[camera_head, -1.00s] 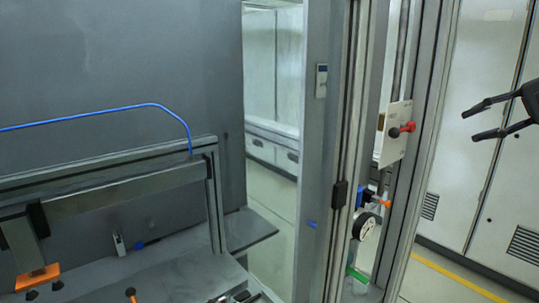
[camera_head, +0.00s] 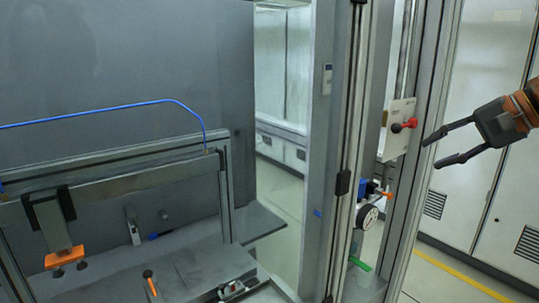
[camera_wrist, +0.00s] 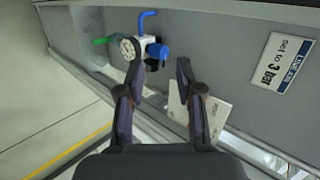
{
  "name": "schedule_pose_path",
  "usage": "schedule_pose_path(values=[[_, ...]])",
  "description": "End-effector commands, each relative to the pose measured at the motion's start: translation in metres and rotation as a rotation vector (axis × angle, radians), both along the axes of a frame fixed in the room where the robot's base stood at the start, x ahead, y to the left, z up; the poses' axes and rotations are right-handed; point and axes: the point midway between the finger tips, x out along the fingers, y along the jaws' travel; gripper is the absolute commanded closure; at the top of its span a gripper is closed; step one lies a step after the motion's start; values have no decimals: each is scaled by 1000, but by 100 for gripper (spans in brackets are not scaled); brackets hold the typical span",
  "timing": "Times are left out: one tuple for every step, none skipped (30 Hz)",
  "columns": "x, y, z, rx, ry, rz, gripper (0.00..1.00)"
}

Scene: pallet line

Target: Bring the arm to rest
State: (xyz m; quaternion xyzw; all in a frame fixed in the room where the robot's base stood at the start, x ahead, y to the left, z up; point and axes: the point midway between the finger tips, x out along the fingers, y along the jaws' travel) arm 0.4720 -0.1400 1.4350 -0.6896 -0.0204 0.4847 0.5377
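My gripper (camera_head: 438,149) is at the right of the head view, its two black fingers spread apart with nothing between them. I cannot tell the exact distance between fingers and plate. In the wrist view the fingers (camera_wrist: 159,72) are also apart and empty. Beyond them is a pressure regulator with a round gauge (camera_wrist: 131,47) and a blue part (camera_wrist: 157,51). The white plate (camera_wrist: 214,112) shows partly behind the right finger.
A label reading "set to 3 bar" (camera_wrist: 281,64) is on the column. A green lever (camera_head: 359,264) sits below the gauge (camera_head: 367,217). White cabinets (camera_head: 510,205) stand behind my gripper. A machine with an orange-ended part (camera_head: 65,258) fills the left. Floor with a yellow line (camera_head: 470,275) is clear.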

Motion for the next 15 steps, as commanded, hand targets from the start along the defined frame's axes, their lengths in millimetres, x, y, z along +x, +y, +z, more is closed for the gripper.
schedule_pose_path(values=[[-1,16,-11,-9,23,29,64],[-2,25,-18,-19,34,43,64],[-3,36,-26,-34,47,63,64],[-6,46,-34,-46,62,80,64],[-8,54,-42,-58,75,96,64],[-11,65,-53,-76,93,119,64],[-15,73,-61,-88,108,135,64],[-18,81,-69,-102,118,151,64],[-23,91,-79,-123,131,173,64],[-28,98,-87,-138,145,189,64],[-32,105,-96,-154,158,206,64],[-39,114,-107,-176,175,230,64],[-45,120,-117,-193,190,248,64],[-50,126,-124,-211,197,265,64],[-58,133,-135,-236,211,287,64]])
